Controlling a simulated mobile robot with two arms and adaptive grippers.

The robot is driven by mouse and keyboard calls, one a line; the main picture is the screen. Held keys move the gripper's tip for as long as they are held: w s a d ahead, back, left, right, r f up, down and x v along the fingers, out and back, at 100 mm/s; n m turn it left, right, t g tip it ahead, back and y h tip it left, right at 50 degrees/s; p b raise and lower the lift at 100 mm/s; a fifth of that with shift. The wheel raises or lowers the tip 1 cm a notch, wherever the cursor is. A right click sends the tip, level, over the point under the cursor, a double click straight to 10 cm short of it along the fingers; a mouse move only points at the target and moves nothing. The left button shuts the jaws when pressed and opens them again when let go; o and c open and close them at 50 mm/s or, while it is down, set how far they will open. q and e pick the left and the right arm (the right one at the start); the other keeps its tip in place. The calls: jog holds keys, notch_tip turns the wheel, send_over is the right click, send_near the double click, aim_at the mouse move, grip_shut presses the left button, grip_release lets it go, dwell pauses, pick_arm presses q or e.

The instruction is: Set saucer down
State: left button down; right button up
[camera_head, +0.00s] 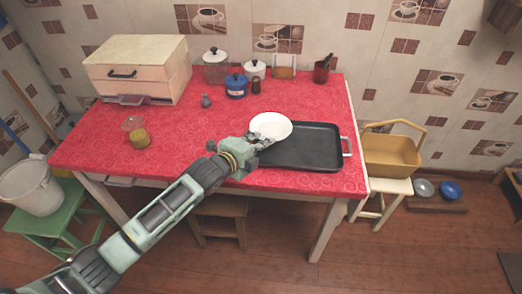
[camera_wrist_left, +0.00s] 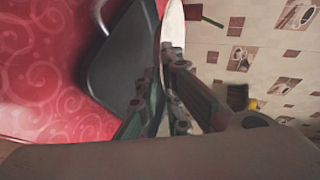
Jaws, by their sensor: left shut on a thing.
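A white saucer (camera_head: 271,123) is at the left end of a black tray in the head view. My left gripper (camera_head: 262,138) is shut on its near edge. In the left wrist view the saucer (camera_wrist_left: 174,25) shows edge-on as a pale strip, and the left gripper's fingers (camera_wrist_left: 165,85) reach to it. The black tray (camera_head: 318,148) lies on the red oilcloth; it also shows in the left wrist view (camera_wrist_left: 115,75). I cannot tell whether the saucer touches the tray. My right gripper is not in view.
The red table (camera_head: 190,140) has free cloth left of the saucer. A glass jar with yellow contents (camera_head: 140,138), a small grey shaker (camera_head: 206,101), a blue pot (camera_head: 236,88) and a wooden bread box (camera_head: 137,70) stand on it. A yellow basket (camera_head: 391,152) is at the right.

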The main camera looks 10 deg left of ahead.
pick_arm(q)
jog(key=shift+w+f, duration=0.15)
jog(key=shift+f, duration=1.9)
jog(key=shift+f, duration=0.35)
jog(key=c, duration=2.2)
grip_release()
jog(key=shift+r, duration=0.3)
jog(key=v, duration=1.2)
